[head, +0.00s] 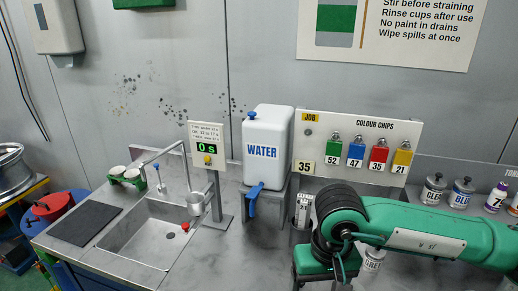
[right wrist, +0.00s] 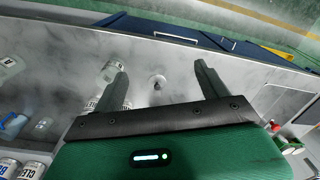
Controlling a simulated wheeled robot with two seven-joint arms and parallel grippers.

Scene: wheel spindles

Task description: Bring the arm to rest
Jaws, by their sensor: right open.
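My right arm (head: 430,230), green with black joints, reaches in from the right over the counter in the head view. My right gripper (right wrist: 160,82) is open in the right wrist view, its two dark fingers apart over the grey counter with nothing held between them. In the head view the arm hides part of the counter. My left gripper is not in view.
A white water tank (head: 267,150) stands mid-counter, with a metal sink (head: 150,240) to its left. A timer post (head: 207,150) rises between them. A colour chips board (head: 375,130) stands behind my arm. Several paint cans (head: 461,192) stand at the right.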

